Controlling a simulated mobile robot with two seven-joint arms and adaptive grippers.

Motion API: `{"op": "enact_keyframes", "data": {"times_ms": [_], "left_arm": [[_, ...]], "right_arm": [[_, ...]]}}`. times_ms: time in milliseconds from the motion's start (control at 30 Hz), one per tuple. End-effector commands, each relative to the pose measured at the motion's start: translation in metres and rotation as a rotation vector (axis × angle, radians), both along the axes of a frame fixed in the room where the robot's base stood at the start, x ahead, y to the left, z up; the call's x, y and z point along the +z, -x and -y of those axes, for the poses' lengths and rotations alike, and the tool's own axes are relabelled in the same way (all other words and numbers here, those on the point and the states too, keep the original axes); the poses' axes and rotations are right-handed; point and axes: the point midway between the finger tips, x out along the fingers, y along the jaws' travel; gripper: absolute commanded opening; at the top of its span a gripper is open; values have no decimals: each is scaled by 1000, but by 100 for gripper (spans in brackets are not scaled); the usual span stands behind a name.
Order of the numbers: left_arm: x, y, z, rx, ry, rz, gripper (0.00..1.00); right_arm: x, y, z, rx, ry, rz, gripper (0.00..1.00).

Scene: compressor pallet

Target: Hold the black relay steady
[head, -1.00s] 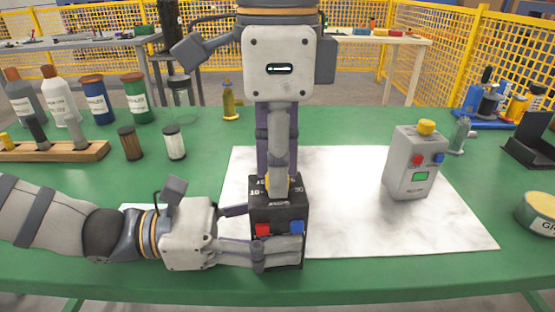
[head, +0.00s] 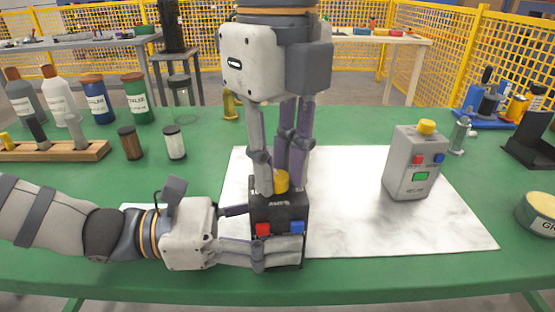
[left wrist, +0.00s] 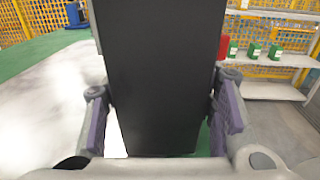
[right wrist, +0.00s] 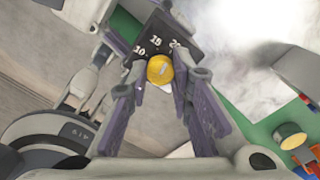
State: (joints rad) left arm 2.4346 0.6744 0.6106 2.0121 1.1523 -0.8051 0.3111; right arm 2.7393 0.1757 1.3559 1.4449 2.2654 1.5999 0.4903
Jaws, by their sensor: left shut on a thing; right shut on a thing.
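The black relay (head: 278,215) stands upright near the front of the green table, with a red and a blue block on its front face. My left gripper (head: 248,232) is shut on the relay from the left; in the left wrist view its fingers lie either side of the relay's dark face (left wrist: 155,80). A yellow knob (head: 281,181) sits on the relay's top, beside dial numbers seen in the right wrist view. My right gripper (head: 275,188) comes from above and is shut on the knob (right wrist: 160,70). Its fingers partly hide the knob.
A grey box (head: 410,165) with a yellow top button stands right on the white sheet (head: 340,215). Bottles, small jars and a wooden rack (head: 55,151) are at left. A round tin (head: 540,210) is at far right. The sheet between relay and grey box is clear.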

Motion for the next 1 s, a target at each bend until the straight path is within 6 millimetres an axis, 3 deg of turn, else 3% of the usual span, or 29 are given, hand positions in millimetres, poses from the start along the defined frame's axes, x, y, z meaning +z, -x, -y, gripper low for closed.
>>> {"op": "enact_keyframes", "data": {"times_ms": [400,933,967,1000], "left_arm": [[1,1,0,-3,2,2,11],[1,1,0,-3,2,1,11],[1,1,0,-2,2,1,11],[1,1,0,-2,2,1,11]], "right_arm": [[0,-1,0,-158,0,1,0],[0,-1,1,-176,1,2,0],[0,-1,1,-176,1,2,27],[0,-1,1,-175,1,2,36]]}}
